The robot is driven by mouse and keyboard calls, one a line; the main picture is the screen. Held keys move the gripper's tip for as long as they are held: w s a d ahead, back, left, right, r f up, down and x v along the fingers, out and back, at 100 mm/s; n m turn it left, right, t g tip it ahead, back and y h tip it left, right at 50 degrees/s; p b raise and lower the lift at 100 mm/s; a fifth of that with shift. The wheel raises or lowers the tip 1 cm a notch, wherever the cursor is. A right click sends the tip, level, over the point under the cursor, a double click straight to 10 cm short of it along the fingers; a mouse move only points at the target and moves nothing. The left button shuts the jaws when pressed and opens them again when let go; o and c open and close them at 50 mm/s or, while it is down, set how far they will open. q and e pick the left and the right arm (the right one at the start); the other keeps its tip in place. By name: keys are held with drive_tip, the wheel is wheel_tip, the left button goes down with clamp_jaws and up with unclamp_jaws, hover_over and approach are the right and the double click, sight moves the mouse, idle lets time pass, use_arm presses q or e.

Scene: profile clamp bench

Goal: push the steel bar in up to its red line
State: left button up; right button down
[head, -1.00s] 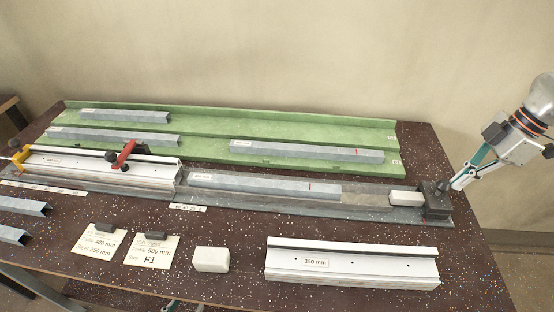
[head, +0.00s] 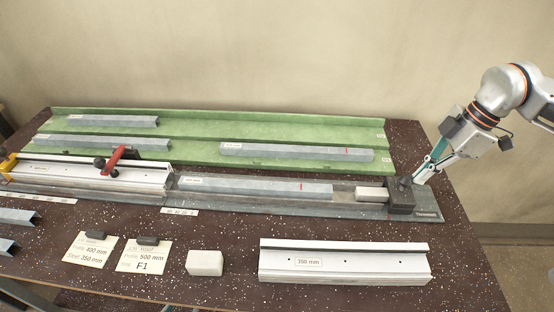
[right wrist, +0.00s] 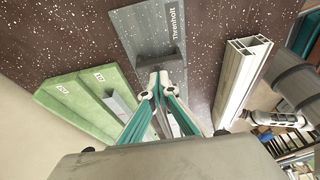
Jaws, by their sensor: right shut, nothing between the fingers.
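The steel bar (head: 255,186) is a grey profile lying in the long fixture (head: 345,206); a red mark shows towards its right end. Its left end is at the right end of the white clamp housing (head: 120,178); how deep it sits inside is hidden. A pale block (head: 371,194) on a dark slider (head: 401,197) stands to the right of the bar, with a small gap between block and bar. My right gripper (head: 420,178) is shut and empty, with its tips at the dark slider. In the right wrist view its fingertips (right wrist: 158,78) are at the slider (right wrist: 160,61). My left gripper is not in view.
A green rack (head: 200,131) with more bars stands behind the fixture. In front are label cards (head: 143,256), a pale block (head: 204,262) and a white 350 mm profile (head: 345,268). A red-handled clamp (head: 113,158) sits on the housing.

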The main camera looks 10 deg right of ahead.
drive_tip(key=shift+w+a, duration=1.7)
drive_tip(key=shift+a, duration=4.8)
drive_tip(key=shift+w+a, duration=1.65)
drive_tip(key=shift+a, duration=4.9)
drive_tip(key=shift+w+a, duration=1.7)
drive_tip(key=shift+a, duration=4.8)
drive_tip(key=shift+w+a, duration=0.1)
drive_tip(key=shift+a, duration=0.3)
